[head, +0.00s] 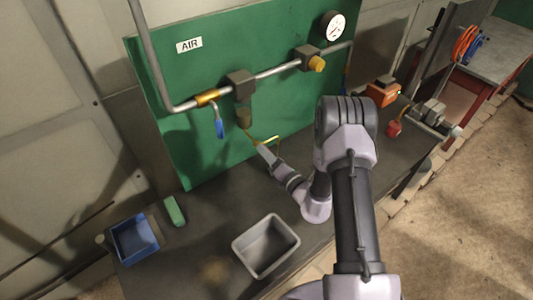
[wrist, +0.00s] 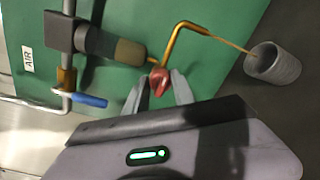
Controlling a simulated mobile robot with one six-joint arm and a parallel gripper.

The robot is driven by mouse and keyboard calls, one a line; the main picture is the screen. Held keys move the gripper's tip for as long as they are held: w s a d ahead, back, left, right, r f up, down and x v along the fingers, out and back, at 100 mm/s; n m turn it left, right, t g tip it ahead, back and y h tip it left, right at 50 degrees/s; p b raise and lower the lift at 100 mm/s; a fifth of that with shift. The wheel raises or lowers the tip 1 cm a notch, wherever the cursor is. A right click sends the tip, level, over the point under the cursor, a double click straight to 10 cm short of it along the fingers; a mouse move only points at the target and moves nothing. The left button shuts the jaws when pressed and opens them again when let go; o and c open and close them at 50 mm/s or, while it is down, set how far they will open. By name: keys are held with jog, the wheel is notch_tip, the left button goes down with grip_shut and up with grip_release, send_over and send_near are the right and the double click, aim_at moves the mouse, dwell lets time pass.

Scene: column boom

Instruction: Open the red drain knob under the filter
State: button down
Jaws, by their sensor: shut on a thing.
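The filter (head: 244,117) hangs below a dark block on the air pipe, in front of the green board. In the wrist view its brownish bowl (wrist: 130,52) shows, with the red drain knob (wrist: 159,82) at its end. My gripper (wrist: 158,88) is shut on the red knob, one grey finger on each side. In the head view my gripper (head: 262,147) is just under the filter, and the knob is too small to make out. A bent brass tube (wrist: 183,32) runs from beside the knob. A thin tan line joins its end to a grey cup (wrist: 285,70); I cannot tell whether it is liquid.
A blue-handled valve (head: 219,128) hangs left of the filter. A yellow-knobbed regulator (head: 317,63) and a gauge (head: 333,27) are to the right. On the bench are a grey tray (head: 240,246), a blue bin (head: 117,234) and a green block (head: 174,211).

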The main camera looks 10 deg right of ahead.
jog(key=c, duration=1.1)
grip_release()
jog(key=shift+o, duration=0.2)
jog(key=shift+s+d, duration=0.1)
jog(key=b+v, duration=0.1)
jog(key=v, duration=1.6)
jog(key=shift+r, duration=0.1)
